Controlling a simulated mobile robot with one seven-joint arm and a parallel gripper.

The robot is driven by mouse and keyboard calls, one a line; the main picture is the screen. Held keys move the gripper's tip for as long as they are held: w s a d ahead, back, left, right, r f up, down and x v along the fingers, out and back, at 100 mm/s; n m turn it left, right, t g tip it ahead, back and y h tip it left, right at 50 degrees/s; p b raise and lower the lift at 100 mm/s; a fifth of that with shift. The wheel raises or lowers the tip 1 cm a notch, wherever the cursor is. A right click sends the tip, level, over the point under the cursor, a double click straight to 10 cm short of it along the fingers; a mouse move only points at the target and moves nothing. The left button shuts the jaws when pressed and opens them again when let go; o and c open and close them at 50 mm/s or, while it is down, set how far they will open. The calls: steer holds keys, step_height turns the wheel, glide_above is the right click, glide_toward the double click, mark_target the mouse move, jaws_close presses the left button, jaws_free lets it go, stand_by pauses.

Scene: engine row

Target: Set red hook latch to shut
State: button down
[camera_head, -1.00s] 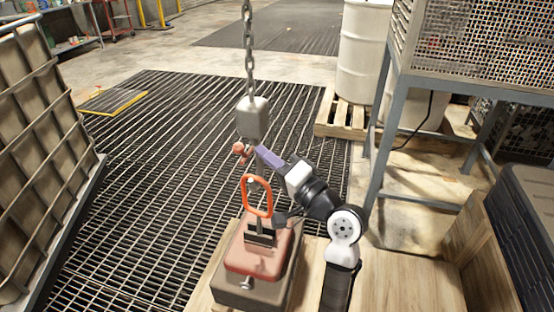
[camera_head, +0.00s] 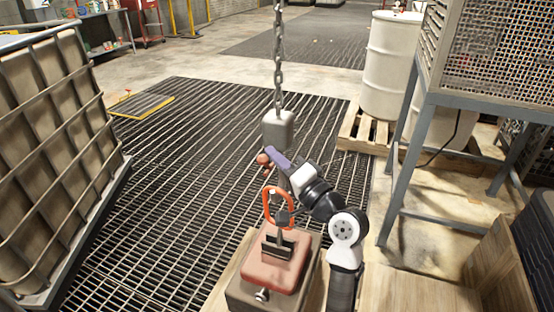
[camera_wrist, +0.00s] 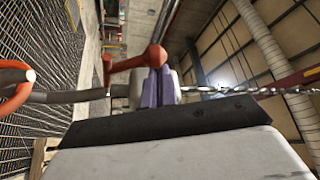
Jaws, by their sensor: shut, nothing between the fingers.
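The red hook latch (camera_head: 263,158) shows beside my gripper's tip, below the grey hook block (camera_head: 278,129). In the wrist view the latch (camera_wrist: 136,62) is a red bar with a rounded knob, crossing just beyond my fingertips; touching or apart is unclear. My gripper (camera_head: 271,153) has purple fingers, pressed together and empty; it also shows in the wrist view (camera_wrist: 153,84). The grey hook shank (camera_wrist: 65,97) runs from the block toward an orange ring (camera_head: 278,208). Where hook and ring meet is partly hidden, so I cannot tell whether they are linked.
The ring stands over a red weight (camera_head: 272,268) on a wooden surface. A chain (camera_head: 278,60) rises from the block. A caged tank (camera_head: 50,150) stands left; a steel-legged mesh cage (camera_head: 490,60) and a white drum (camera_head: 390,65) stand right. Floor grating is open beyond.

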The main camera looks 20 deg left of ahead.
mark_target(265, 165)
steer(key=shift+s+f+n+y+b, duration=0.15)
steer(key=shift+f+n+y+b, duration=0.2)
steer(key=shift+b, duration=0.4)
steer(key=f+n+b, duration=0.1)
steer(key=b, duration=0.3)
steer(key=s+f+n+y+b, duration=0.1)
steer(key=n+b, duration=0.1)
steer(key=b, duration=0.2)
steer(key=shift+f+g, duration=0.3)
step_height(265, 165, down, 8)
steer(key=n+g+y+b, duration=0.4)
steer(key=n+g+b, duration=0.4)
steer(key=b, duration=1.7)
steer(key=shift+w+r+n, duration=0.15)
steer(key=shift+w+n, duration=0.1)
steer(key=shift+n, duration=2.7)
steer(key=shift+w, duration=0.1)
